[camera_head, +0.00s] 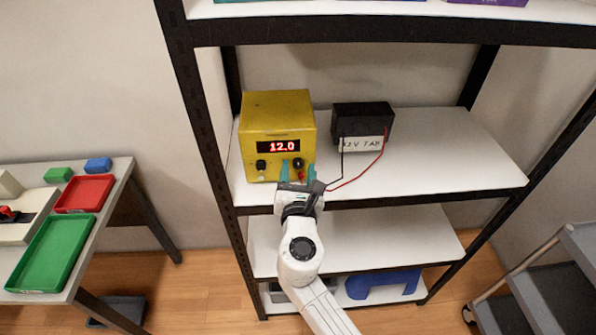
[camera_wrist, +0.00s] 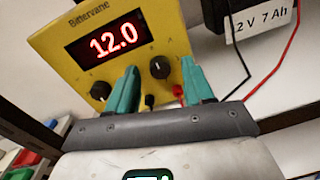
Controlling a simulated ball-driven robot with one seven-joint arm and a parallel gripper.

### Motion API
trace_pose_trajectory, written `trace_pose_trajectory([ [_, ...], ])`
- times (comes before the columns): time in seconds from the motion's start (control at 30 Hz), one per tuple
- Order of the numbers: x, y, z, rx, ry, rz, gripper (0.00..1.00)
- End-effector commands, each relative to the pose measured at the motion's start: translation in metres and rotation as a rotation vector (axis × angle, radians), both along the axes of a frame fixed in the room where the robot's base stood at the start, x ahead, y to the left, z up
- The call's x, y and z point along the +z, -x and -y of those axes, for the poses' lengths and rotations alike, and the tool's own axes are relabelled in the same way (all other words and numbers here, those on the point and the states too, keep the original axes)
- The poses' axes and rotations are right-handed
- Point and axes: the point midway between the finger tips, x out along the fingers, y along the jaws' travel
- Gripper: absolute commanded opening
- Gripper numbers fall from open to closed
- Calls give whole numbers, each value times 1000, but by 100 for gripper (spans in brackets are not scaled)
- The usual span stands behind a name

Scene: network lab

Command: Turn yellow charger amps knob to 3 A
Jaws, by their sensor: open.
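The yellow charger (camera_head: 277,112) stands on the white shelf, and its red display (camera_head: 282,146) reads 12.0. It has two black knobs on its front, a left knob (camera_head: 261,164) and a right knob (camera_head: 298,163); their labels and pointer settings are too small to read. My gripper (camera_head: 297,172) is open in front of the charger's lower right front. In the wrist view its teal fingers (camera_wrist: 160,82) stand either side of the right knob (camera_wrist: 160,67), with nothing held. I cannot tell whether they touch it. The left knob (camera_wrist: 101,90) is left of the fingers.
A black battery (camera_head: 362,121) marked 12 V 7 Ah stands right of the charger. A red wire (camera_head: 360,178) and a black wire run from it to the charger's front, close to my gripper. The shelf's right part is clear. A shelf board hangs above.

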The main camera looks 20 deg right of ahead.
Motion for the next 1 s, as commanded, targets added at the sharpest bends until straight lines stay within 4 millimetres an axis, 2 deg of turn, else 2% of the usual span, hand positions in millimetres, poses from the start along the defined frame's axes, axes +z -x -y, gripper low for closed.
trace_pose_trajectory([
  [0.27,0,-1,0,0,0,0,51],
  [0.8,0,0,0,0,0,0,0],
  [1.0,-1,0,0,0,-7,2,0],
])
